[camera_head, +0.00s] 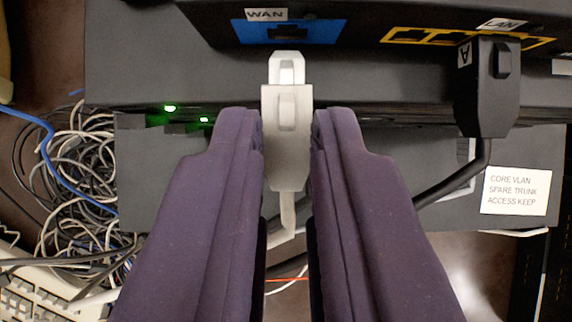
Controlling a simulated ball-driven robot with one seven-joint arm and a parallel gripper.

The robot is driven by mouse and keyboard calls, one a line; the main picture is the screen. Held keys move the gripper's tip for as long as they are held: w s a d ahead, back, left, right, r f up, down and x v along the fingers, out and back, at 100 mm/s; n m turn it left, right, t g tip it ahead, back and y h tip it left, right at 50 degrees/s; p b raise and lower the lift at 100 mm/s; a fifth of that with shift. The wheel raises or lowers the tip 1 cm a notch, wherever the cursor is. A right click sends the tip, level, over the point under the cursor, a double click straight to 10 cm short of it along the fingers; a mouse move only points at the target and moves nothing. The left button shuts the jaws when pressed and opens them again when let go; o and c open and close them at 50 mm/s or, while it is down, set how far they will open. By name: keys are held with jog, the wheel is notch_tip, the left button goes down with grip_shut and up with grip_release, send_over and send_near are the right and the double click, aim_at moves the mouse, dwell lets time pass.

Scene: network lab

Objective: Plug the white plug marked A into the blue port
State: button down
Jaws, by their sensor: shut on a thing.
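My gripper (287,125) is shut on a white plug (287,98), with one dark purple finger on each side of it. The plug points up the picture, and its clear tip is just below the blue port (289,32), which is labelled WAN. The tip looks outside the port; I cannot tell whether it touches the edge. No letter shows on the white plug. Its pale cable runs down between the fingers. A black plug (485,88) marked A sits at the yellow LAN ports (412,36) on the right.
A dark device with green lights (170,108) lies under the router. Tangled cables (75,165) lie at left above a pale keyboard (40,285). A black cable (455,180) runs from the black plug behind the right finger. A white label (515,190) is at right.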

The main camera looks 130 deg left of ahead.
jog(key=c, duration=1.7)
grip_release()
grip_shut()
jog(key=shift+w+d+b, duration=0.55)
jog(key=shift+d+b, duration=0.1)
jog(key=o, duration=0.7)
grip_release()
jog(key=shift+c, duration=0.2)
jog(key=v, duration=0.7)
jog(key=shift+r, duration=0.35)
jog(key=shift+s+a, duration=0.15)
